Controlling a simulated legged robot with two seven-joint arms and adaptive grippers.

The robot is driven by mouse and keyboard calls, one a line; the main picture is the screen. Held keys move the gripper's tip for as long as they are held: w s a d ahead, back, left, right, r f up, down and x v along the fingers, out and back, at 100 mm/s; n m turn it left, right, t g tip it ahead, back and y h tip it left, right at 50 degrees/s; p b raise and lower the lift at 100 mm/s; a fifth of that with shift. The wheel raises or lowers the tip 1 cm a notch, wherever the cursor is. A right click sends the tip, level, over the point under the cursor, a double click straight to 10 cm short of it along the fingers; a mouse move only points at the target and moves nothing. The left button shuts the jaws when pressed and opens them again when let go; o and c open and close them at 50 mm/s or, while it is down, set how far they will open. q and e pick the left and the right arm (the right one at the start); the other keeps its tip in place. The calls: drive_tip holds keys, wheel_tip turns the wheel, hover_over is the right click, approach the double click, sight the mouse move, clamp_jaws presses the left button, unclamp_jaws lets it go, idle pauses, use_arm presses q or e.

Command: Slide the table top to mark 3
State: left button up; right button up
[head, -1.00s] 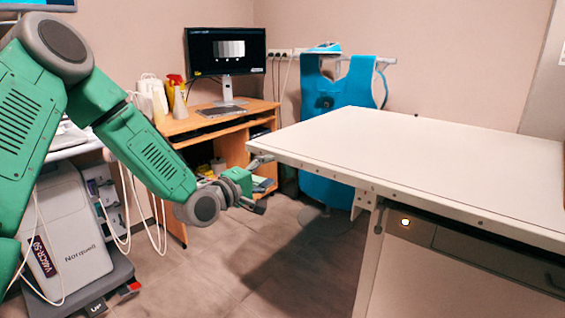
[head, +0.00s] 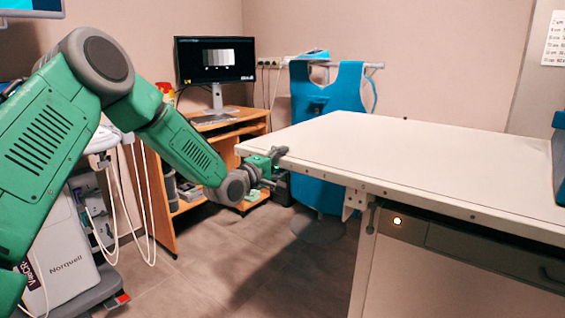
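The white table top (head: 400,150) fills the right half of the head view, its near-left corner pointing toward my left arm. Small dark dots line its front edge; I cannot read any numbered mark. My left gripper (head: 274,169) is at this front edge, close to the left corner. One grey finger lies over the top surface and the other shows below the edge. The fingers look apart around the edge, with no clear grip on it. My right gripper is out of view.
A table base with a lit round button (head: 397,221) stands under the top. A blue apron (head: 325,100) hangs behind it. A wooden desk (head: 220,132) with a monitor and a white Norquell machine (head: 66,255) stand left. A blue object (head: 559,160) sits at the right edge.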

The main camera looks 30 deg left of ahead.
sight(335, 180)
use_arm(q)
drive_tip(key=shift+a+f, duration=0.15)
drive_tip(key=shift+a, duration=0.3)
drive_tip(key=c, duration=0.7)
drive_tip(key=shift+a+f, duration=0.15)
drive_tip(key=shift+a, duration=0.2)
clamp_jaws()
drive_tip(key=d, duration=0.6)
drive_tip(key=s+d, duration=0.1)
drive_tip(key=d, duration=0.5)
drive_tip(key=d+p, duration=0.1)
drive_tip(key=d, duration=0.5)
drive_tip(key=shift+s+d+f, duration=0.1)
drive_tip(key=shift+s+d, duration=0.2)
drive_tip(key=shift+d, duration=0.1)
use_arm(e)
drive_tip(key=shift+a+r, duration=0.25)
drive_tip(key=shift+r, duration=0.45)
use_arm(q)
drive_tip(key=o, duration=1)
unclamp_jaws()
drive_tip(key=shift+c, duration=0.2)
drive_tip(key=shift+w+a, duration=0.1)
